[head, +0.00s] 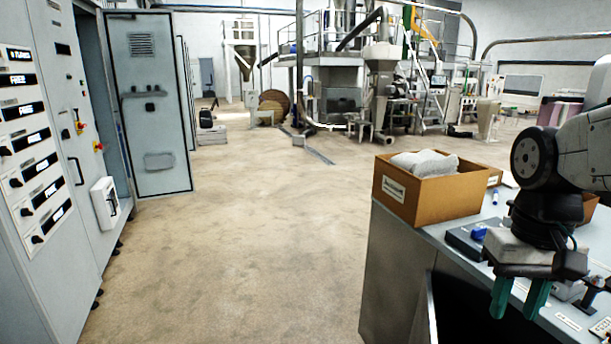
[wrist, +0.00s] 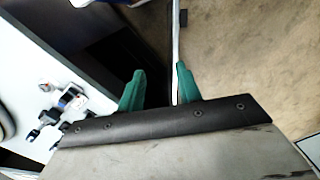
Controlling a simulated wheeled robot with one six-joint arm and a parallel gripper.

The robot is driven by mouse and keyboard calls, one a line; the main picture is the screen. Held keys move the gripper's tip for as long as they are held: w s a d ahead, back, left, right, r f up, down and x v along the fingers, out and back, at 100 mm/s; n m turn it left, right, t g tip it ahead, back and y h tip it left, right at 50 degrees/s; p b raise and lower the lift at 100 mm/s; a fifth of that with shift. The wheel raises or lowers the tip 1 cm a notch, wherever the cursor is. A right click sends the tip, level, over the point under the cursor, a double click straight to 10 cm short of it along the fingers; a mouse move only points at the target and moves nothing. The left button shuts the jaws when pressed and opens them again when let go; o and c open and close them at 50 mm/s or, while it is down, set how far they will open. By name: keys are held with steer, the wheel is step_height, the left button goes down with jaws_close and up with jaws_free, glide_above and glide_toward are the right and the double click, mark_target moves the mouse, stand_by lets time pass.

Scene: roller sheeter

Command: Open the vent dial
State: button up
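My gripper (head: 515,306) has two green fingers with a gap between them. It hangs at the right of the head view, pointing down near the front edge of the grey worktop (head: 571,322). The wrist view shows the same open, empty fingers (wrist: 159,70). No dial is readable as the vent dial. A dark box with a blue knob (head: 479,232) sits on the worktop behind the gripper. Small black controls (head: 594,290) are right of the fingers; black levers also show at the left of the wrist view (wrist: 46,119). My arm hides part of the worktop.
A cardboard box (head: 437,194) with pale bags stands on the worktop's far corner. A grey cabinet (head: 75,170) with labelled switches and an open door (head: 152,105) is on the left. Machinery (head: 340,85) stands at the back. The floor (head: 250,230) between is clear.

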steer(key=s+a+n+t, duration=0.1)
steer(key=s+a+t, duration=0.1)
steer(key=s, duration=0.6)
steer(key=shift+a+n, duration=0.3)
steer(key=shift+a, duration=0.35)
steer(key=shift+o, duration=0.2)
steer(key=shift+s, duration=0.1)
